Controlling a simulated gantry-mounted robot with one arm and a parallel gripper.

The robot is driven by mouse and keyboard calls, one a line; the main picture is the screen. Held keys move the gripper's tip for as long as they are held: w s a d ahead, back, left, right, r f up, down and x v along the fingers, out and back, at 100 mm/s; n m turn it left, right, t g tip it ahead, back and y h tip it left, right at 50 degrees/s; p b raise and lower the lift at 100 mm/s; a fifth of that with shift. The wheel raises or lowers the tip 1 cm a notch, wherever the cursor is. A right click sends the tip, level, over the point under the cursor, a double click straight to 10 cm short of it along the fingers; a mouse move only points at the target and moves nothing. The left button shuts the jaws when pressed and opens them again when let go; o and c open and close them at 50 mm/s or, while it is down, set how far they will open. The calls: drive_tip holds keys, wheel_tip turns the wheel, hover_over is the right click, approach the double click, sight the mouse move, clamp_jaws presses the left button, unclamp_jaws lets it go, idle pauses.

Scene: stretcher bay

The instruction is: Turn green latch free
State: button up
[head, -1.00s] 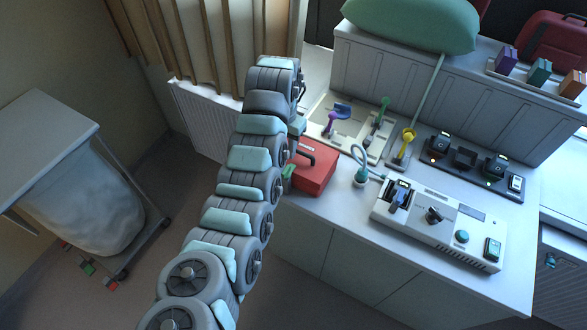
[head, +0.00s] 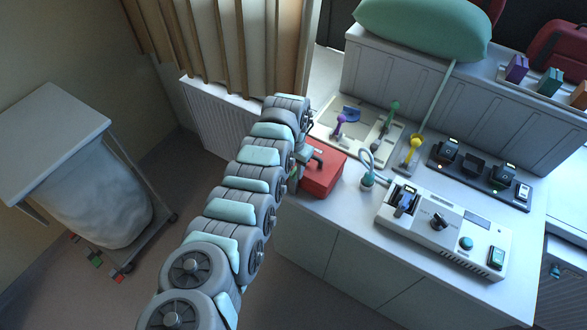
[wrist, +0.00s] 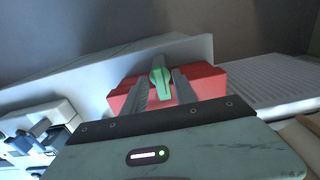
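The green latch (wrist: 159,74) is on the near side of the red case (wrist: 207,76), in the middle of the wrist view. The red case (head: 325,178) lies on the white counter's left end in the head view, its dark handle on top. My gripper (wrist: 161,84) has its two grey fingers on either side of the latch. Thin gaps seem to show between the fingers and the latch, so it looks open around it, not clamped. In the head view my arm hides the latch and most of the gripper.
A white device with knobs (head: 445,230) stands right of the case, with a blue-grey hose (head: 367,163) between them. A radiator (head: 217,118) and curtain stand left of the counter.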

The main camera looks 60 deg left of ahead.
clamp_jaws()
idle(0.3)
idle(0.3)
